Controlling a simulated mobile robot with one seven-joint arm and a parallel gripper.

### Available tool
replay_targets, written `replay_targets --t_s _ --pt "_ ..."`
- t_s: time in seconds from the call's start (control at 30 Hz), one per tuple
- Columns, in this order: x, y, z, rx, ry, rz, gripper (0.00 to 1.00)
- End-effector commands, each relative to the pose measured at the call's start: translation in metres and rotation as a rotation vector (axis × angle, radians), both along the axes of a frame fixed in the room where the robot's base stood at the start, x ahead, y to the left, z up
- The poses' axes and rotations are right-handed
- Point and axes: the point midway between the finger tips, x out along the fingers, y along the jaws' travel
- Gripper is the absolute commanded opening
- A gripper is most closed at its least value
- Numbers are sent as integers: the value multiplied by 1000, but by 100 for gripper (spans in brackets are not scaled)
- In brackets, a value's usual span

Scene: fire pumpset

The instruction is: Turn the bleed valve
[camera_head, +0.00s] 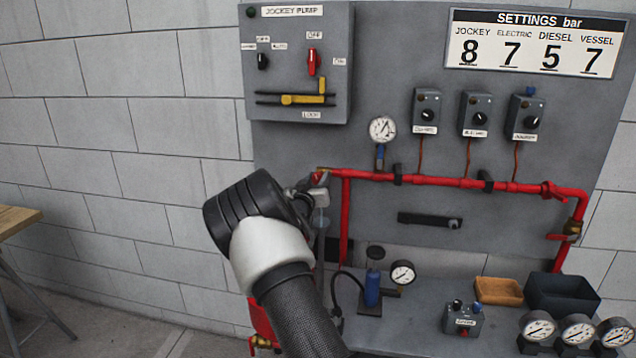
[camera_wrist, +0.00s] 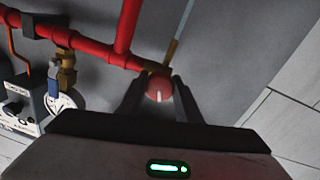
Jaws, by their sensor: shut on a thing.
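The bleed valve is a red round knob (camera_wrist: 159,88) with a pale line on its face, in the wrist view. It sits at the end of the red pipe (camera_wrist: 92,45). My gripper (camera_wrist: 160,95) has one finger on each side of the knob and is shut on it. In the head view my gripper (camera_head: 318,187) is at the left end of the red pipe (camera_head: 440,181), and my wrist hides most of the knob. A thin pale tube runs from the pipe end in the wrist view.
A pressure gauge (camera_head: 382,129) with a blue-handled valve (camera_head: 380,158) stands on the pipe to the right of my gripper. The jockey pump box (camera_head: 300,65) hangs above. A blue cylinder (camera_head: 373,287), a gauge (camera_head: 402,273) and bins (camera_head: 561,297) stand on the lower shelf.

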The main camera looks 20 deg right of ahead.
Motion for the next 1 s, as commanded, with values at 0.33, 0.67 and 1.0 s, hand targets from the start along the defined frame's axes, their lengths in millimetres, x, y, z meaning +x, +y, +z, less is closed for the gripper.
replay_targets --t_s 0.33,0.67,1.0 --pt "0 1 -2 -275 185 0 8" --pt "0 0 -3 -534 361 -1 8" --pt "0 1 -2 -762 513 -1 8"
